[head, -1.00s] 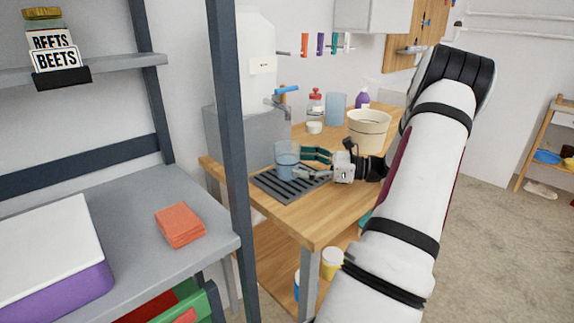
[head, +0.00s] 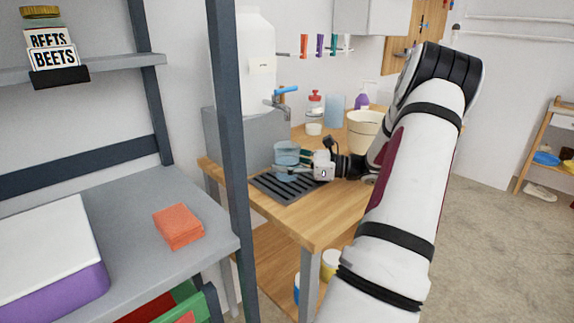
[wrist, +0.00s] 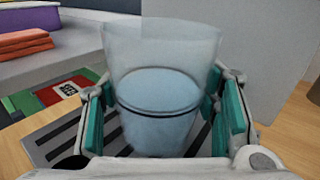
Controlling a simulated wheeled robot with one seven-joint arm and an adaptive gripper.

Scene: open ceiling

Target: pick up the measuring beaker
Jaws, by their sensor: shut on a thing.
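The measuring beaker (head: 286,150) is a clear, bluish, open-topped vessel over the dark slatted drip mat (head: 262,187) on the wooden table. In the wrist view the beaker (wrist: 160,100) fills the middle, upright, with a dark line around it and a bluer lower part. My gripper (head: 297,166) reaches it from the right and is shut on it. Its teal finger pads (wrist: 165,118) lie on both sides of the beaker. Its base is partly hidden; I cannot tell whether it touches the mat.
A white dispenser with a blue-handled tap (head: 286,91) stands behind the beaker. A cream bucket (head: 362,128), a red-capped bottle (head: 315,103) and a bluish translucent container (head: 335,111) stand further back. A dark shelf post (head: 229,150) rises at the left.

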